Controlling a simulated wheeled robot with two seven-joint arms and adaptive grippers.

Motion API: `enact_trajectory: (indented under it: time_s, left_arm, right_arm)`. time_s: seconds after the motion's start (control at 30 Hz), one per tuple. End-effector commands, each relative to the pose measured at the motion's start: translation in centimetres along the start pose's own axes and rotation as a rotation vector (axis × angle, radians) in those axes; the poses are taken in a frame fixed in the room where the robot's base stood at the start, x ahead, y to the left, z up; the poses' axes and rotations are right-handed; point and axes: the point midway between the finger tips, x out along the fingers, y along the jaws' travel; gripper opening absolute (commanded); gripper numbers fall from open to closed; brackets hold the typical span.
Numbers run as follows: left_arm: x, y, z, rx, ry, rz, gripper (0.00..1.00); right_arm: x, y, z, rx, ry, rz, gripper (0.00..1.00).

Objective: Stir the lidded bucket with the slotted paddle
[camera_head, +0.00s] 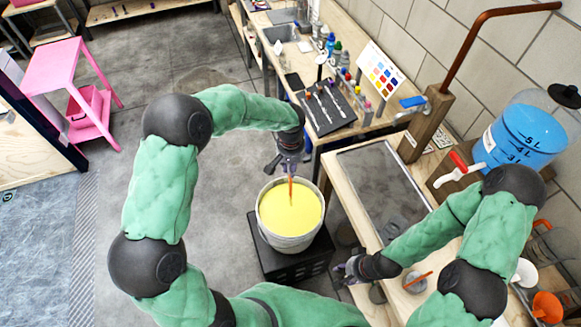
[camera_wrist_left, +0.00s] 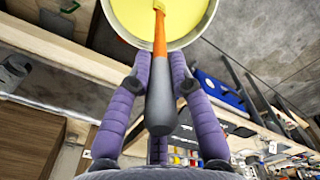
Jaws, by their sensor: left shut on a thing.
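A grey-white bucket (camera_head: 287,243) stands on a black stand, filled with a yellow surface; no separate lid can be made out. The slotted paddle (camera_head: 291,190) shows as an orange shaft going down into the yellow; its slotted end is hidden. My left gripper (camera_head: 289,166) is above the bucket's far side, shut on the paddle's handle. In the left wrist view the paddle's grey handle (camera_wrist_left: 160,100) lies between the purple fingers, and the shaft reaches the yellow inside the bucket rim (camera_wrist_left: 212,12). My right gripper (camera_head: 347,270) is low, right of the bucket, apart from it; its opening is unclear.
The black stand (camera_head: 290,262) is under the bucket. A workbench with a grey tray (camera_head: 385,190) is close on the right, with a blue water container (camera_head: 522,138) and a copper pipe on a wooden post (camera_head: 427,125). A pink step stool (camera_head: 62,75) is at far left. Floor left is clear.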

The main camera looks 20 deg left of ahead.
Motion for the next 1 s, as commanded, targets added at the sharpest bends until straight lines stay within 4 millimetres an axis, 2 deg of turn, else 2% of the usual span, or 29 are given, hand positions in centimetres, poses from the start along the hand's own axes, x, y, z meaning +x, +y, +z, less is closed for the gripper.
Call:
enact_trajectory:
  time_s: [0.57,1.0]
  left_arm:
    - [-0.3,0.0,0.0,0.000,0.001,0.000,0.00]
    - [-4.0,0.0,-0.1,0.000,0.002,0.000,0.00]
  right_arm:
    - [-0.2,-0.1,0.0,0.000,0.000,0.000,0.40]
    - [-2.4,-0.8,0.1,0.000,0.000,0.000,0.40]
